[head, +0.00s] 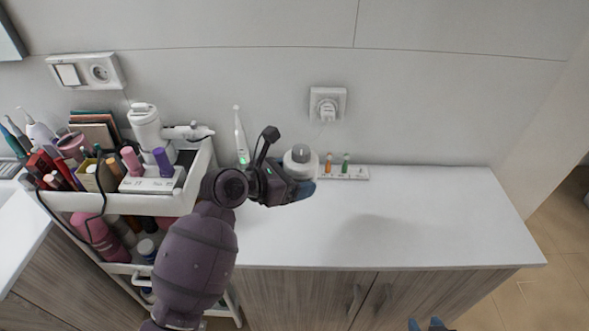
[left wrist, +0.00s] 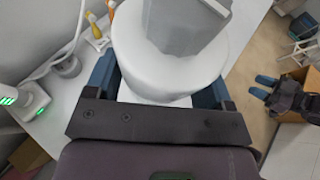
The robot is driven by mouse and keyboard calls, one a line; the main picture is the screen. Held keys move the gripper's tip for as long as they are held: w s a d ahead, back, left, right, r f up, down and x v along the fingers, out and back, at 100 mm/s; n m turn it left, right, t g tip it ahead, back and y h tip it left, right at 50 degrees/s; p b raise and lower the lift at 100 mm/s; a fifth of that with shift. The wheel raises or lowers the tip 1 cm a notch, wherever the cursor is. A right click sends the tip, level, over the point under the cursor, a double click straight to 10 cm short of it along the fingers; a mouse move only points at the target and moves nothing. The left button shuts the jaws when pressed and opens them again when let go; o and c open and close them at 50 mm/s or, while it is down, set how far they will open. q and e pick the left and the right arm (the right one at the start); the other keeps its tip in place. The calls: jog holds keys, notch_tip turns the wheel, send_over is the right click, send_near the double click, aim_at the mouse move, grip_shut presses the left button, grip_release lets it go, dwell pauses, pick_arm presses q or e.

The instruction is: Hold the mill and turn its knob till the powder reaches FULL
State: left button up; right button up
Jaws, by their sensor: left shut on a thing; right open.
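The mill (head: 294,167) is a white round body with a grey knob (head: 301,152) on top. My left gripper (head: 303,184) is shut on it and holds it above the counter. In the left wrist view the white mill (left wrist: 165,72) sits between the two blue fingers, with the grey faceted knob (left wrist: 185,25) on top. The powder and any FULL mark are hidden. My right gripper (head: 430,324) shows only as blue fingertips at the bottom edge of the head view. It also shows in the left wrist view (left wrist: 266,86), open, empty and apart from the mill.
A white counter (head: 440,215) is mostly clear to the right. A white rack (head: 350,172) with small orange and green bottles stands at the wall behind the mill. A crowded cosmetics cart (head: 120,203) is at left. A wall socket with plug (head: 327,104) is behind.

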pick_arm(q)
jog(key=shift+f+b, duration=0.5)
jog(key=shift+f, duration=1.95)
jog(key=shift+f+b, duration=1)
jog(key=shift+f, duration=3)
pick_arm(e)
jog(key=shift+x, duration=1.1)
jog(key=shift+a+f, duration=0.1)
pick_arm(q)
jog(key=shift+f, duration=0.25)
pick_arm(e)
jog(key=shift+s+f, duration=0.15)
jog(key=shift+s, duration=0.25)
